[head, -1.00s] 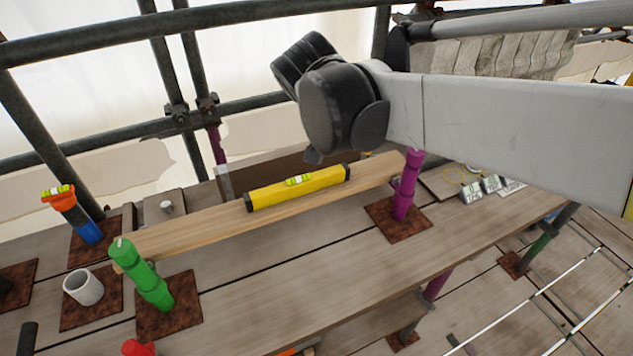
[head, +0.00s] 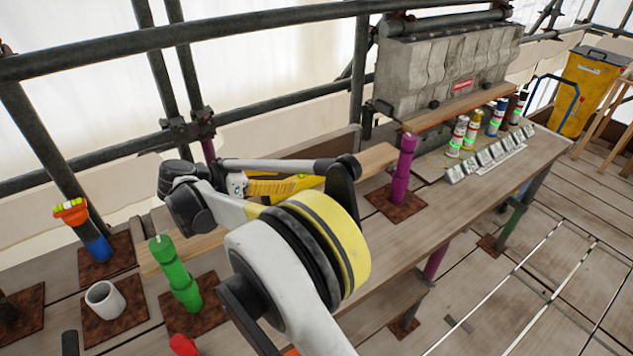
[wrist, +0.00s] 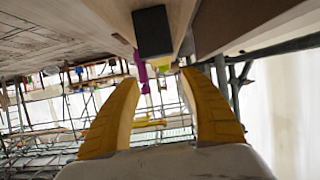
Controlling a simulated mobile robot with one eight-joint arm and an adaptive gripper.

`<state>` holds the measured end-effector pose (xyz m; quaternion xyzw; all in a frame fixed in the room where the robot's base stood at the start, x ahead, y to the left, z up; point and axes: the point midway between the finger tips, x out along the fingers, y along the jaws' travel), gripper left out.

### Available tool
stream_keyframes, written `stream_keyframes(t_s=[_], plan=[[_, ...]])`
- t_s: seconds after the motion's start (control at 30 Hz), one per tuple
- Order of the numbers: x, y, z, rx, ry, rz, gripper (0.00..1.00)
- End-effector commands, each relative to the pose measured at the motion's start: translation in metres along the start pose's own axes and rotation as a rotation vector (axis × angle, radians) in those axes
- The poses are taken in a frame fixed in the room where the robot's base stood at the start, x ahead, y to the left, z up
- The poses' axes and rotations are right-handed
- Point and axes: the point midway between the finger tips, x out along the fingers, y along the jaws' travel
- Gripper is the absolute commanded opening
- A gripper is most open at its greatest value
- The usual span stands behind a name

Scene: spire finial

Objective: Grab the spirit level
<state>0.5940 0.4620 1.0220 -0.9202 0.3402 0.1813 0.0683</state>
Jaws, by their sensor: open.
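The yellow spirit level (head: 309,182) lies on the wooden plank and is mostly hidden behind my arm in the head view. A dark block that looks like its black end cap (wrist: 152,32) shows at the top middle of the wrist view, beside the plank. My gripper (head: 272,187) is low over the plank near the level. In the wrist view its two yellow fingers (wrist: 160,78) are spread apart with nothing between their tips. The end cap appears just beyond the fingertips. Contact cannot be judged.
The plank (head: 378,160) runs between a green post (head: 175,275) and a purple post (head: 403,168). A blue and orange post (head: 82,228) and a grey cup (head: 104,299) stand at left. Several cans (head: 457,137) stand at right. Scaffold tubes (head: 190,37) run behind.

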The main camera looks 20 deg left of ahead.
Motion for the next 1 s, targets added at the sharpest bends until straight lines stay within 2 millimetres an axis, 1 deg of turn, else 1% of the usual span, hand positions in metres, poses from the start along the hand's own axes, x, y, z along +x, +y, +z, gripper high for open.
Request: stream_keyframes(t_s=[0.03,0.2,0.37,0.47,0.6,0.7,0.9,0.97,1.0], plan=[[0.01,0.001,0.001,0.001,0.0,0.002,0.52],[0.038,0.0,0.001,0.0,-0.001,0.001,0.52],[0.051,-0.001,0.0,-0.001,-0.002,0.002,0.52],[0.064,-0.003,0.0,-0.001,-0.002,0.001,0.52],[0.087,-0.005,0.0,-0.001,-0.002,0.002,0.52],[0.095,-0.005,-0.002,-0.001,-0.002,0.001,0.52],[0.095,-0.005,-0.004,-0.002,-0.002,0.0,0.52],[0.095,-0.005,-0.004,-0.002,-0.002,0.0,0.35],[0.095,-0.005,-0.004,-0.002,-0.002,0.0,0.23]])
